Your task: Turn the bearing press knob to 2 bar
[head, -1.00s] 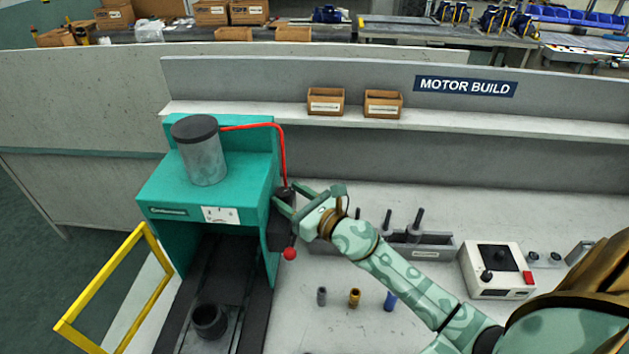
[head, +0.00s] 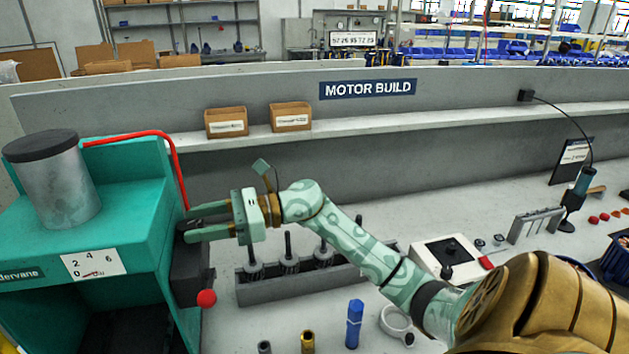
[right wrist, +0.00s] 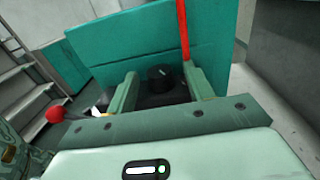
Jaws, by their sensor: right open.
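The teal bearing press (head: 130,215) stands at the left in the head view. A white scale plate (head: 93,263) on its front carries the numbers 0, 2, 4 and 6 and a small red mark low down; the exact reading is too small to tell. The black knob (right wrist: 160,77), with a pale pointer line, sits on the dark box (head: 190,268) at the press's right side. My right gripper (head: 188,224) is open, its fingers either side of the knob in the right wrist view (right wrist: 160,84); I cannot tell whether they touch it. My left gripper is out of view.
A red ball-ended lever (head: 206,298) sticks out below my right gripper, and a red hose (head: 172,155) runs down beside it. A grey rack (head: 300,284) with dark tools stands to the right. A white control box (head: 447,257) is further right.

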